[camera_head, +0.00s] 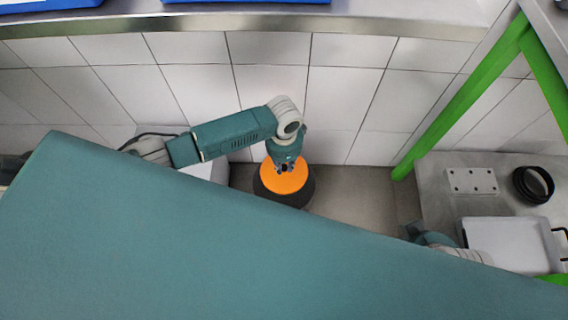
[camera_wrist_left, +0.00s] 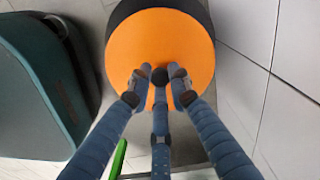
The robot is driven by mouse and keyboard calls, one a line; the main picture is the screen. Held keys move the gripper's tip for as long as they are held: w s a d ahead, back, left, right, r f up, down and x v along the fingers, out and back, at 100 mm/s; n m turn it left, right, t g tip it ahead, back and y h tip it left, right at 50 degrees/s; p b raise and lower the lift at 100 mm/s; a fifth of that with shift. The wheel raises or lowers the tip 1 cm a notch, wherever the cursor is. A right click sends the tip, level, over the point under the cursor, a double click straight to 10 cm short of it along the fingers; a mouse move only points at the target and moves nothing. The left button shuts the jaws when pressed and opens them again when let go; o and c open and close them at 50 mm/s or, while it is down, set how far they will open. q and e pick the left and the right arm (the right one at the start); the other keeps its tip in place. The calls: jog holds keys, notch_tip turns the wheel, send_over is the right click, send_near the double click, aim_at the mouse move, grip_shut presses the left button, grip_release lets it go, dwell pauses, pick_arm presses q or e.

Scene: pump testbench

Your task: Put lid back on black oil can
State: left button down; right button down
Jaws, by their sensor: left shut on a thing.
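The lid is an orange disc (camera_head: 284,180) with a small black knob at its middle. It also shows in the wrist view (camera_wrist_left: 150,45), where the knob (camera_wrist_left: 159,76) is clear. My left gripper (camera_head: 284,167) points down from above and its fingers (camera_wrist_left: 160,84) are shut on the knob. The black oil can (camera_head: 268,194) stands on the floor under the lid, and its dark side shows around the lid's edge. In the wrist view a dark band of the can (camera_wrist_left: 122,12) shows beyond the lid. I cannot tell whether the lid touches the can's rim.
A white tiled wall (camera_head: 270,80) is close behind the can. At right are a green frame (camera_head: 465,95) and a metal table (camera_head: 435,180) with a grey tray (camera_head: 510,235) and black rings (camera_head: 533,184). My teal body hides the foreground. Floor is free right of the can.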

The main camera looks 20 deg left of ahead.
pick_arm(q)
jog(key=shift+r+p, duration=0.1)
jog(key=shift+p, duration=0.3)
pick_arm(e)
jog(key=shift+r, duration=0.4)
pick_arm(q)
jog(key=shift+f+p, duration=0.2)
jog(key=shift+p, duration=0.1)
pick_arm(e)
jog(key=shift+r, duration=0.25)
dwell(0.6)
jog(key=shift+w+f, duration=0.15)
jog(key=shift+f, duration=0.3)
pick_arm(q)
jog(key=shift+p, duration=0.3)
pick_arm(e)
jog(key=shift+w+f, duration=0.25)
jog(key=shift+f, duration=0.15)
pick_arm(q)
jog(key=c, duration=1.5)
grip_release()
pick_arm(e)
jog(key=shift+s+a, duration=0.1)
jog(key=shift+s, duration=0.05)
